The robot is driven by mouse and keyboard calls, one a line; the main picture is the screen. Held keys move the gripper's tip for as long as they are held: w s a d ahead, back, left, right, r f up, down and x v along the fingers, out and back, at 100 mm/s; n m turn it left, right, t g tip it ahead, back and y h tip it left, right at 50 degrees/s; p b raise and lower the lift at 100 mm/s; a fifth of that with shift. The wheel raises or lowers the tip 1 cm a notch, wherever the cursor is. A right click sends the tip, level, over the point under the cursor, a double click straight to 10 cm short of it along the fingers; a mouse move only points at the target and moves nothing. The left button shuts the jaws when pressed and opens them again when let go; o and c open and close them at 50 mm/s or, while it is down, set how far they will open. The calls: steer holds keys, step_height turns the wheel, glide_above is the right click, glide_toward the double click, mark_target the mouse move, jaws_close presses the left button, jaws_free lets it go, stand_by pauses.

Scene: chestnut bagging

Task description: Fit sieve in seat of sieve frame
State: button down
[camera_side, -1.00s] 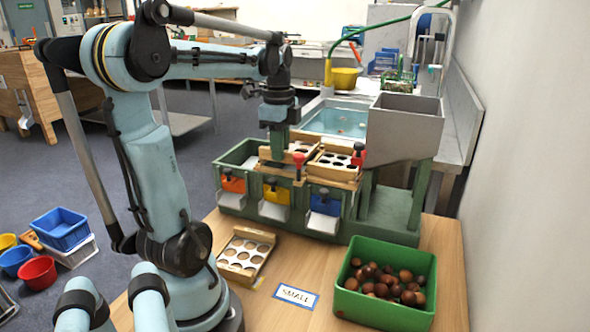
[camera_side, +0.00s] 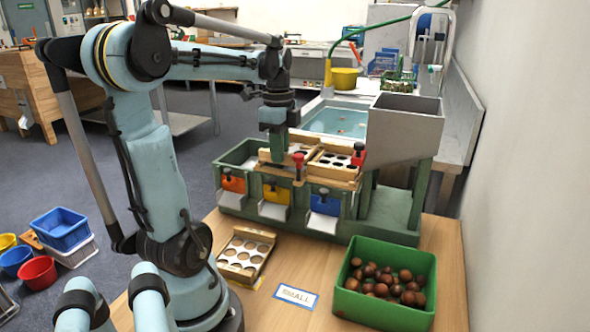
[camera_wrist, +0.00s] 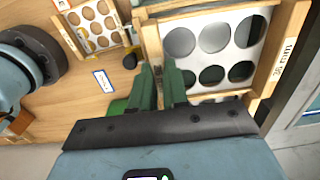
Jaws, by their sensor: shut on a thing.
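My gripper (camera_side: 279,150) is low over the left part of the green sieve frame (camera_side: 228,200), shut on the wooden edge of a sieve (camera_side: 300,149). In the wrist view, the fingers of my gripper (camera_wrist: 161,75) meet at the left wall of this sieve (camera_wrist: 208,62), a pale plate with large round holes in a wooden rim. The sieve looks roughly level, at the top of the frame.
A spare sieve (camera_side: 246,254) lies on the table, left of a SMALL card (camera_side: 296,296). A green bin (camera_side: 385,318) of chestnuts stands at front right.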

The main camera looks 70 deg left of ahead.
steer(key=shift+f, duration=0.4)
stand_by(0.3)
steer(key=c, duration=1.1)
jaws_free()
steer(key=shift+o, duration=0.5)
steer(key=shift+o, duration=1)
steer(key=shift+r, duration=3)
